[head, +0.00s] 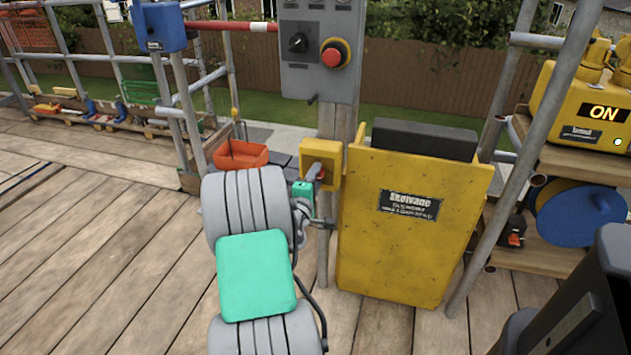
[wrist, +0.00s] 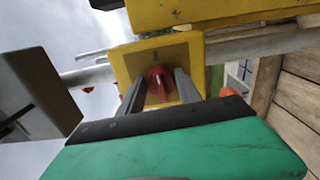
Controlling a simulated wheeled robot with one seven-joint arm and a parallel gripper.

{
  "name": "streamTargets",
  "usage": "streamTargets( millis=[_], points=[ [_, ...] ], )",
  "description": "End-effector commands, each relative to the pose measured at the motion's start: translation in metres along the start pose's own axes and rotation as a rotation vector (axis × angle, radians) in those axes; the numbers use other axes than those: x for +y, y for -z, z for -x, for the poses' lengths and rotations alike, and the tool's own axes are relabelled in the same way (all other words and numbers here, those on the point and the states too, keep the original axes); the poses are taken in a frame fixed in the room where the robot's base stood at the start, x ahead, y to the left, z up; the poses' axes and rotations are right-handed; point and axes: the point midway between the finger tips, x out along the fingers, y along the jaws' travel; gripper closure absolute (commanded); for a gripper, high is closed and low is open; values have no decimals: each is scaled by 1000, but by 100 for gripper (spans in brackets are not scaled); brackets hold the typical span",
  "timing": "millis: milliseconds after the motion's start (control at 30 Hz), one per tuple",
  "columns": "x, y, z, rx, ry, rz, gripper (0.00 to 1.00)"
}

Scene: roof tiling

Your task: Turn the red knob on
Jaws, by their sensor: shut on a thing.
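The red knob (wrist: 157,84) sits on the face of a yellow box (wrist: 124,70) in the wrist view. My gripper (wrist: 160,88) has one grey finger on each side of the knob and is shut on it. In the head view the yellow box (head: 331,153) is fixed to a post, left of a yellow panel. My gripper (head: 316,177) reaches its front there and hides most of the knob. The knob's exact angle is hard to tell.
A yellow panel (head: 400,245) stands just right of my gripper. A grey control box (head: 318,75) with a black dial and red button hangs above. An orange tray (head: 240,155) lies behind my arm. A yellow unit (head: 582,112) reading ON sits on the right shelf.

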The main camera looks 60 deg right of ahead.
Motion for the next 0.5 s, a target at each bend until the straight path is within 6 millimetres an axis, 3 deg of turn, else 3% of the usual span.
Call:
streamTargets(
  millis=[500],
  points=[
    [-2,-1,0,-1,3,-57,100]
  ],
)
